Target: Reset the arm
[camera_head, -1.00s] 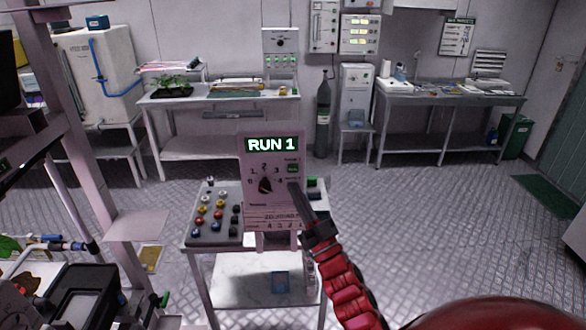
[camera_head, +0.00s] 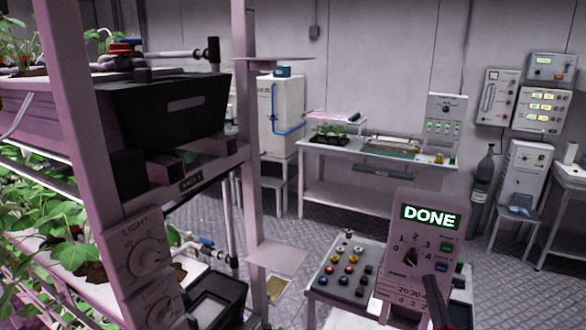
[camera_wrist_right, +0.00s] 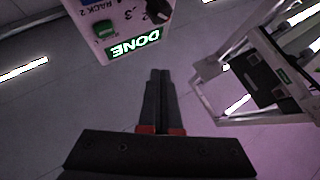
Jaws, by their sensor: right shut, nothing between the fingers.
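My right gripper (camera_head: 436,294) is at the lower right of the head view, in front of the lower right part of the control box (camera_head: 424,262). The box stands upright on a small cart and has a dial, a green and a blue button, and a lit screen (camera_head: 430,217) reading "DONE". In the right wrist view my right gripper's fingers (camera_wrist_right: 160,75) are together and empty. The box shows upside down at the top there, its screen (camera_wrist_right: 135,44) close to the fingertips; I cannot tell whether they touch it. My left gripper is not in view.
A plant rack (camera_head: 75,130) with black bins and light dials fills the left. Coloured knobs (camera_head: 345,265) cover the panel left of the box. A bench (camera_head: 375,172) stands behind, with a gas cylinder (camera_head: 482,180) to its right. Floor between cart and bench is clear.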

